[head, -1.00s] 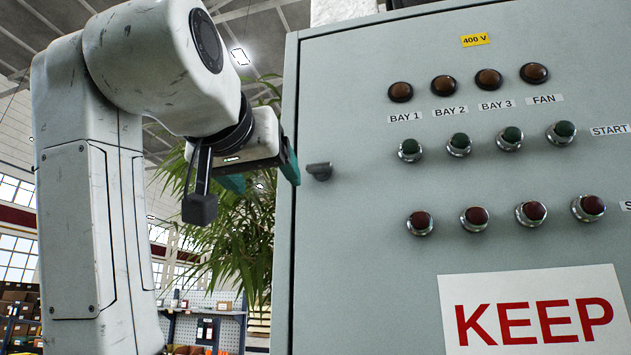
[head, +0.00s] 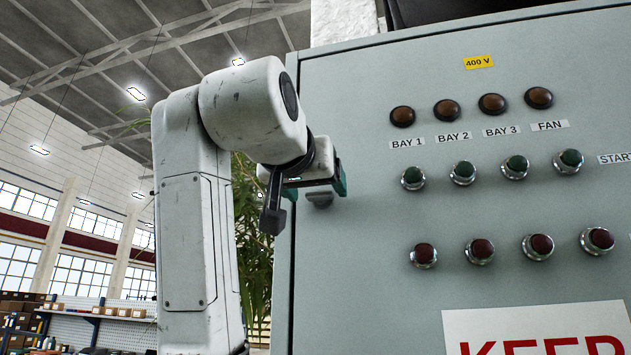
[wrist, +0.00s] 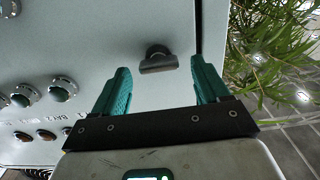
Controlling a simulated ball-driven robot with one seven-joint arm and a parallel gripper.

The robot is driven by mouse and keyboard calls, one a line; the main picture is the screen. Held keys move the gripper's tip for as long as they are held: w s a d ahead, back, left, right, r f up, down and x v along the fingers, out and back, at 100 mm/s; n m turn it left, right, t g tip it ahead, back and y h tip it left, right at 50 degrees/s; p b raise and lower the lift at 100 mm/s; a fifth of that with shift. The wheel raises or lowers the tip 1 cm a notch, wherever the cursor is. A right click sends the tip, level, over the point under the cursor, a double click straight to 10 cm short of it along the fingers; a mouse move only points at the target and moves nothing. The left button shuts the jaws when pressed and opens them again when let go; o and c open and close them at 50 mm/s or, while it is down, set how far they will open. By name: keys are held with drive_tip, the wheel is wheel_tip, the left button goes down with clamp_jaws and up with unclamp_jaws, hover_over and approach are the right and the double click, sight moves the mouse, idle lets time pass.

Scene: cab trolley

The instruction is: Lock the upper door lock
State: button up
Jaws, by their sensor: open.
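The upper door lock is a small dark handle (wrist: 158,61) on the grey cabinet door, close to the door's edge. In the head view the lock (head: 320,199) is partly hidden behind my gripper (head: 318,185). In the wrist view my gripper (wrist: 162,85) is open, with one green finger on each side of the lock and the lock a little beyond the fingertips. The handle lies roughly crosswise between the fingers there. I see no contact between fingers and handle.
The grey cabinet door (head: 380,290) carries indicator lamps, green and red buttons and a white sign with red letters (head: 540,330). A leafy plant (head: 253,245) stands beside the cabinet's left edge. Shelves (head: 100,325) are far behind at the left.

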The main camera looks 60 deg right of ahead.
drive_tip(key=shift+w+d, duration=0.1)
drive_tip(key=shift+d, duration=0.25)
drive_tip(key=shift+c, duration=0.2)
drive_tip(key=c, duration=1)
